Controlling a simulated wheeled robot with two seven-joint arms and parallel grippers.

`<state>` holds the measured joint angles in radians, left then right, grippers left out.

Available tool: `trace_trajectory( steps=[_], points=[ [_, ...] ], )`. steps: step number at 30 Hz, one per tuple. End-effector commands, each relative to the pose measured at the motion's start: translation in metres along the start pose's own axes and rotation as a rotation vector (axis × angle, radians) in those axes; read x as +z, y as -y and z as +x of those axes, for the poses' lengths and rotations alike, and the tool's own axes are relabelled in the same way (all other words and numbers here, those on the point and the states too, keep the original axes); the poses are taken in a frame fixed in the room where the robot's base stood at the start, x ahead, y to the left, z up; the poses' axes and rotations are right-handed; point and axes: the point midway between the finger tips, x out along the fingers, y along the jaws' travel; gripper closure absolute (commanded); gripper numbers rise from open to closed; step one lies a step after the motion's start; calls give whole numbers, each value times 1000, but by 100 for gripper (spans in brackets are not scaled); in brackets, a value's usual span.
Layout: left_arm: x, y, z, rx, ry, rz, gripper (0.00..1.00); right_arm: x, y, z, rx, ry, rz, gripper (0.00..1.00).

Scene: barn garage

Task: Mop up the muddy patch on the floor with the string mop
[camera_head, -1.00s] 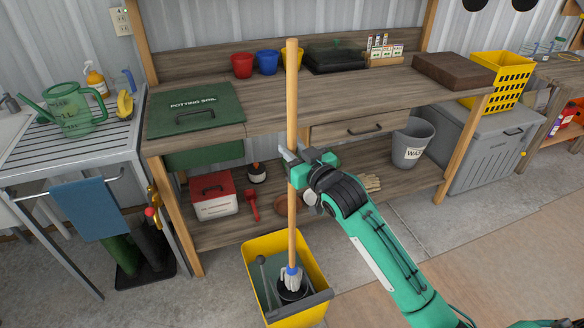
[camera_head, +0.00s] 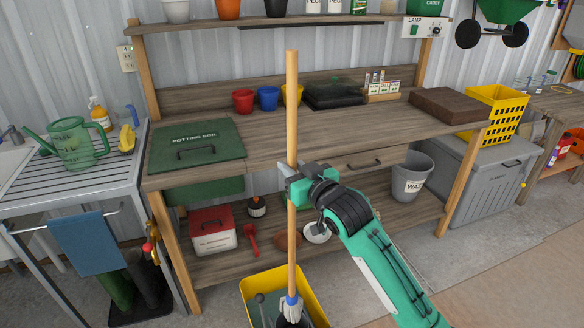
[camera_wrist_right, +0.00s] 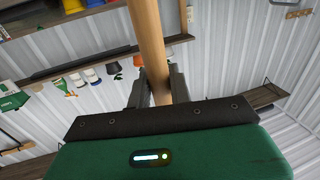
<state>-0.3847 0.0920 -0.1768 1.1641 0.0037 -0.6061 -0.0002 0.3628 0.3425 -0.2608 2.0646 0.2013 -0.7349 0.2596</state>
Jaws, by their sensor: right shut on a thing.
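The string mop (camera_head: 292,120) stands upright with its wooden handle in front of the potting bench. Its blue collar and grey-white strings (camera_head: 291,305) are down in the yellow bucket (camera_head: 318,298). My right gripper (camera_head: 290,178) is shut on the handle about midway up. In the right wrist view the handle (camera_wrist_right: 148,38) passes between the two dark fingers (camera_wrist_right: 155,88). My left gripper is not in view. No muddy patch shows in these frames.
The wooden potting bench (camera_head: 330,128) stands right behind the mop, with a lower shelf holding a red-and-white box (camera_head: 212,232) and a grey bucket (camera_head: 412,178). A metal sink table (camera_head: 85,180) is at left. Bare floor (camera_head: 490,275) lies at lower right.

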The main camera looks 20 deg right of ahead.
Motion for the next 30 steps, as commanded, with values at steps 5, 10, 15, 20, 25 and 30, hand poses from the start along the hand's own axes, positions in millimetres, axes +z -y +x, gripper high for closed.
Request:
trace_trajectory(
  steps=[5, 10, 15, 20, 25, 30],
  points=[
    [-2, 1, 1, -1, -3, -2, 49, 2, 0, 0, 0, -4, 0, 100],
    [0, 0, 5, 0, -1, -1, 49, 15, 0, 0, 0, -4, 0, 100],
    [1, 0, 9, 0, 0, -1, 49, 30, 0, 0, 0, -4, 0, 100],
    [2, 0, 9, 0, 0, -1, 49, 33, 0, 0, 0, -5, -1, 100],
    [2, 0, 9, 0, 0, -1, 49, 33, 0, 0, 0, -6, -1, 100],
    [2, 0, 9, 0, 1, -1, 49, 33, 0, 0, 0, -5, -1, 100]
  ],
)
